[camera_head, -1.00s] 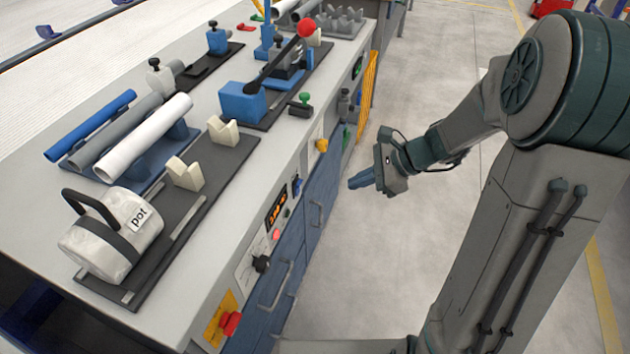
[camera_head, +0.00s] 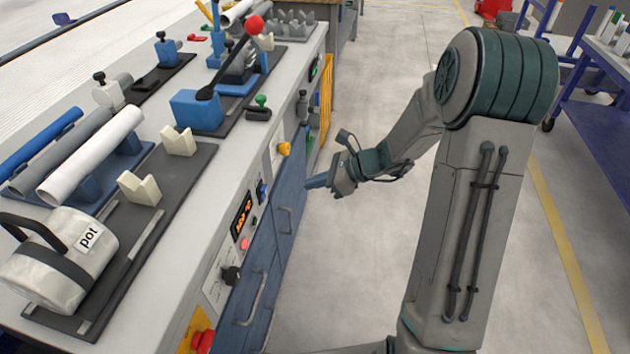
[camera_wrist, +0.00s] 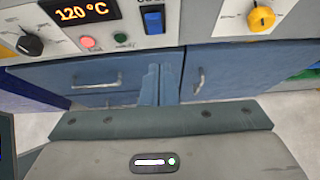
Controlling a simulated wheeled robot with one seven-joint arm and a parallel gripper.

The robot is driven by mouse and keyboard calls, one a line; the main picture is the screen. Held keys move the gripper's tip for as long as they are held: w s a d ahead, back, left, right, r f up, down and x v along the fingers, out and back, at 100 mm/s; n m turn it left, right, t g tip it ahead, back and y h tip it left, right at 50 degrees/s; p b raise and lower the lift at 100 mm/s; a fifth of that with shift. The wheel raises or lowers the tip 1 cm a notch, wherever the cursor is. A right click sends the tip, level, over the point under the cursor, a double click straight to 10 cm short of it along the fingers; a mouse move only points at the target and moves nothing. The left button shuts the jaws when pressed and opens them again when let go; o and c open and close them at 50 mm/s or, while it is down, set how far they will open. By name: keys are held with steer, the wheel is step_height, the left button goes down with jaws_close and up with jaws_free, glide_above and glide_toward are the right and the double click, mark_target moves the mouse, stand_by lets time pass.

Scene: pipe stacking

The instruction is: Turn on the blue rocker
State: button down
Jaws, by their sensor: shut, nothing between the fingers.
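The blue rocker (camera_wrist: 153,20) sits on the bench's front panel, between the orange temperature display (camera_wrist: 82,11) and a yellow knob (camera_wrist: 262,18) in the wrist view. In the head view the rocker (camera_head: 262,190) is a small blue patch to the right of the display. My gripper (camera_head: 312,183) is in front of the panel, to the right of the rocker and apart from it. In the wrist view my gripper's two blue fingers (camera_wrist: 158,85) are together and empty, with their tips below the rocker. Whether the rocker is on or off is too small to tell.
A black knob (camera_wrist: 30,45), a red button (camera_wrist: 88,43) and a green button (camera_wrist: 120,38) are near the rocker. Blue cabinet doors with handles lie below. A pot (camera_head: 60,260) and pipes stand on the bench.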

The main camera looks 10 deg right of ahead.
mark_target(263, 193)
steer(key=w+a+f+b, duration=0.1)
steer(key=w+a+f, duration=0.1)
steer(key=a, duration=0.7)
steer(key=shift+w+f, duration=0.4)
steer(key=shift+w, duration=0.15)
steer(key=shift+d+r, duration=0.1)
steer(key=shift+d, duration=0.05)
